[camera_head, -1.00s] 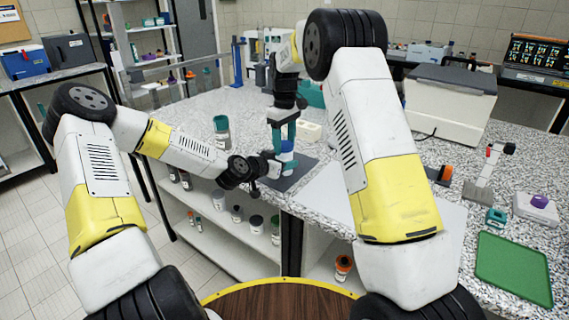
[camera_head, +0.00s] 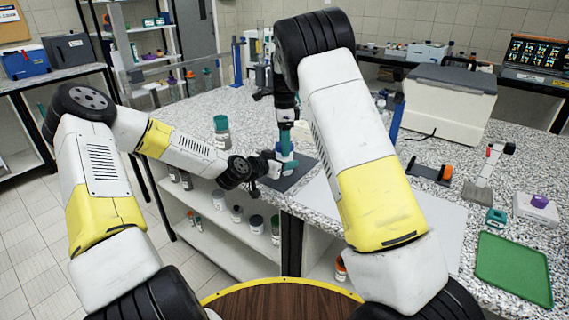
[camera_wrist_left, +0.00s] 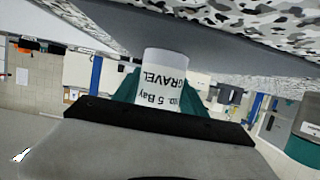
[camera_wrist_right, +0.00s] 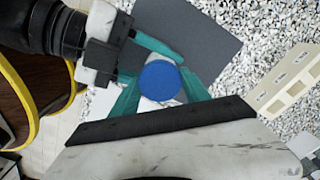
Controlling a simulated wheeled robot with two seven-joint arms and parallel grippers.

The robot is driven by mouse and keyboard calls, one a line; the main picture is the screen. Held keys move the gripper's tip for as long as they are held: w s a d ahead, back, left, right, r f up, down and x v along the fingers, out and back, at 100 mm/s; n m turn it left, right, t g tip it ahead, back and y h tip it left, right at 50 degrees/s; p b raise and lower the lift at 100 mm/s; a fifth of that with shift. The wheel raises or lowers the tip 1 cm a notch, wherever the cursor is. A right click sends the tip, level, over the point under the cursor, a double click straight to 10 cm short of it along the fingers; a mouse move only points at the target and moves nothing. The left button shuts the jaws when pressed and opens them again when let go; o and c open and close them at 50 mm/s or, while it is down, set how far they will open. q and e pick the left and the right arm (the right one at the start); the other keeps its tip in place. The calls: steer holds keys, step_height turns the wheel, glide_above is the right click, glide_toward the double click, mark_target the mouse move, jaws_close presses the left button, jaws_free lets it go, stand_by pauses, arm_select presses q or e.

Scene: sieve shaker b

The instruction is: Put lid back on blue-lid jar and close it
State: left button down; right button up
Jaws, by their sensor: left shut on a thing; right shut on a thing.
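The jar (camera_wrist_left: 163,82) has a white label reading "GRAVEL", seen upside down in the left wrist view. My left gripper (camera_head: 277,168) is shut on the jar's body from the side, with teal fingers on both sides of it. The blue lid (camera_wrist_right: 160,83) is seen from above in the right wrist view, over the top of the jar. My right gripper (camera_wrist_right: 160,92) points down and is shut on the lid. The lid sits at the jar's mouth, but I cannot tell whether it is fully seated. In the head view my fingers hide most of the lid.
A dark grey mat (camera_wrist_right: 205,35) lies under the jar near the bench edge. A teal-lidded jar (camera_head: 221,130) stands to the left. A pale slotted rack (camera_wrist_right: 290,82) is close on the right. A pale sheet (camera_head: 335,205) of clear bench lies in front.

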steer(key=m, duration=0.3)
steer(key=shift+m, duration=0.3)
steer(key=o, duration=1.5)
steer(key=shift+o, duration=0.2)
steer(key=shift+r, duration=0.1)
steer(key=shift+r, duration=2.2)
steer(key=shift+c, duration=0.4)
